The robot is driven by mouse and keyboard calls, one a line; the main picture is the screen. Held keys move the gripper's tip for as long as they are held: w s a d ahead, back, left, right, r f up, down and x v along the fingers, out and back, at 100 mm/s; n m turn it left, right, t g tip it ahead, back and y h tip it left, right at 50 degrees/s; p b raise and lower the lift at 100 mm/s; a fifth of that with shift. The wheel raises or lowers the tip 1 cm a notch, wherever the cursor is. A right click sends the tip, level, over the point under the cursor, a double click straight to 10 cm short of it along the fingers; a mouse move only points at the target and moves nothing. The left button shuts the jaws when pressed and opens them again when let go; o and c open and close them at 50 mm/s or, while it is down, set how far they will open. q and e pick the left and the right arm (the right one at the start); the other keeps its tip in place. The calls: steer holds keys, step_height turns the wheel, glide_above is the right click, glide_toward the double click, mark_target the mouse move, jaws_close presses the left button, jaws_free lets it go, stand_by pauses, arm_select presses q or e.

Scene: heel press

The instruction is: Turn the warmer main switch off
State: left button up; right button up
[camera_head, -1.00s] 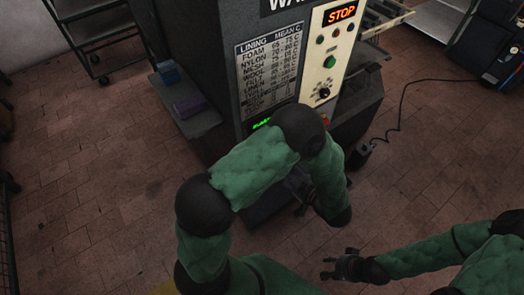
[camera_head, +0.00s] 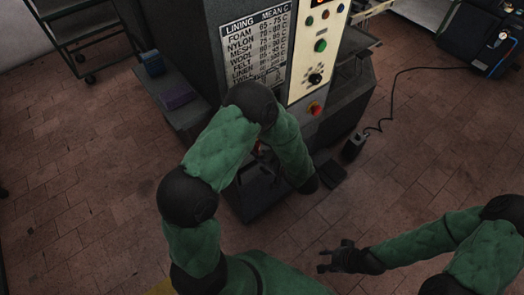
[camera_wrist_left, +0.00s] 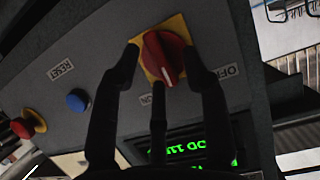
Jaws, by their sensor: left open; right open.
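The main switch is a red rotary knob (camera_wrist_left: 165,58) on a yellow plate in the left wrist view. Its white mark points down, closer to the ON label (camera_wrist_left: 151,98) than to the OFF label (camera_wrist_left: 229,70). My left gripper (camera_wrist_left: 163,62) is open, with dark fingers on either side of the knob; whether they touch it is unclear. In the head view my left forearm mostly hides this gripper and the switch. My right gripper (camera_head: 340,257) is open and empty above the floor at lower right.
A blue button (camera_wrist_left: 77,101) with a RESET label and a red button (camera_wrist_left: 22,127) sit left of the switch. A green display (camera_wrist_left: 190,150) is below it. The warmer panel (camera_head: 305,75) carries more buttons.

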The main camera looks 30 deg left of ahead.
arm_select(q)
jaws_close()
steer(key=shift+n, duration=0.3)
steer(key=shift+s+a+n+t+h, duration=0.1)
steer(key=shift+s+n+t+h, duration=0.15)
steer(key=shift+n+t, duration=0.65)
steer(key=shift+n, duration=0.2)
steer(key=shift+s+a+f+n+t+h+b, duration=0.15)
steer(key=shift+n+t+b, duration=0.4)
steer(key=shift+n+b, duration=0.3)
steer(key=shift+s+r+n+t+h+b, duration=0.1)
steer(key=shift+s+n+t+b, duration=0.05)
steer(key=shift+n+t+b, duration=0.55)
steer(key=shift+n, duration=0.25)
